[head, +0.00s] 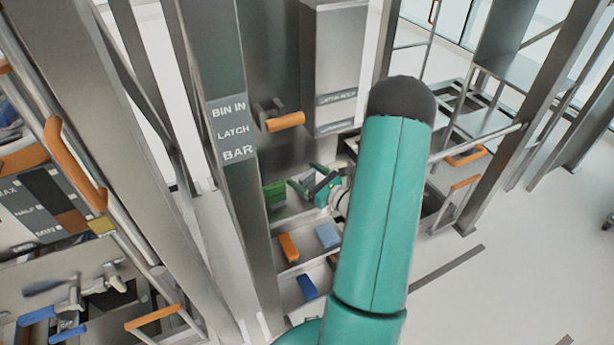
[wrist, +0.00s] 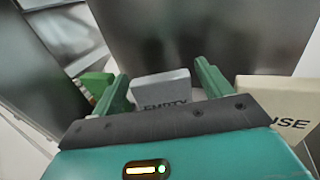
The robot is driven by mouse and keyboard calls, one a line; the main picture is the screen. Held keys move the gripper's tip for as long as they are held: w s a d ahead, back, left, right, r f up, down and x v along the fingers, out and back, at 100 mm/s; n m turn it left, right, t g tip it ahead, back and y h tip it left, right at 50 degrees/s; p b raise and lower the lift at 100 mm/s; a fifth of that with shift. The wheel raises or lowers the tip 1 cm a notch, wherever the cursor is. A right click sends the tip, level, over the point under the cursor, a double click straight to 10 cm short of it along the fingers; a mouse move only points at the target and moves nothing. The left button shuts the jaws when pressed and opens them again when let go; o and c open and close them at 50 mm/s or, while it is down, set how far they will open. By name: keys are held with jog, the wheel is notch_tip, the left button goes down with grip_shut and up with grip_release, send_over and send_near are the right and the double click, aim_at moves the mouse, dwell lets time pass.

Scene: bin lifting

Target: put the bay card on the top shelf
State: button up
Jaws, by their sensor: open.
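A grey block lettered "EMPTY" (wrist: 161,88) stands ahead of my gripper (wrist: 161,72) in the wrist view, between the lines of its two green fingers. The fingers are apart; I cannot tell whether they reach past the block's sides. A beige block ending in "USE" (wrist: 280,105) stands to the right of the fingers. Neither block carries the words bay card. In the head view my gripper (head: 318,188) is low beside the metal column, partly behind my teal arm. The lettered blocks cannot be made out there, and I cannot tell which surface is the top shelf.
A green block (head: 275,194) lies left of my gripper. Orange (head: 288,247) and blue (head: 327,235) blocks lie on shelves below. A column lettered "BIN IN LATCH BAR" (head: 232,130), an orange-handled lever (head: 286,121) and a metal box (head: 335,60) stand close by. Open floor lies right.

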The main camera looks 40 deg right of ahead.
jog(key=shift+s+d+r, duration=0.1)
jog(key=shift+s+r, duration=0.05)
jog(key=shift+s, duration=0.15)
jog(key=s+d, duration=0.1)
jog(key=s, duration=1)
jog(key=shift+s, duration=0.2)
